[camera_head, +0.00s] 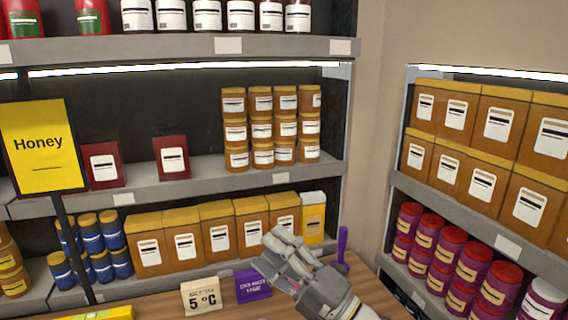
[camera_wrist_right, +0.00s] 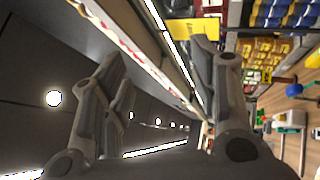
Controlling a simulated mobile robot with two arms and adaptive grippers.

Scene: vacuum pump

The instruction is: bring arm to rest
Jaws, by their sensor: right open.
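My right gripper (camera_head: 272,255) is at the bottom middle of the head view, in front of the lower honey shelf and above a wooden surface (camera_head: 150,305). Its fingers point up and to the left. In the right wrist view its two grey fingers (camera_wrist_right: 158,58) stand apart with nothing between them. My left gripper is in neither view.
Stocked shelves (camera_head: 180,185) are behind, and another shelf unit (camera_head: 475,225) is at right.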

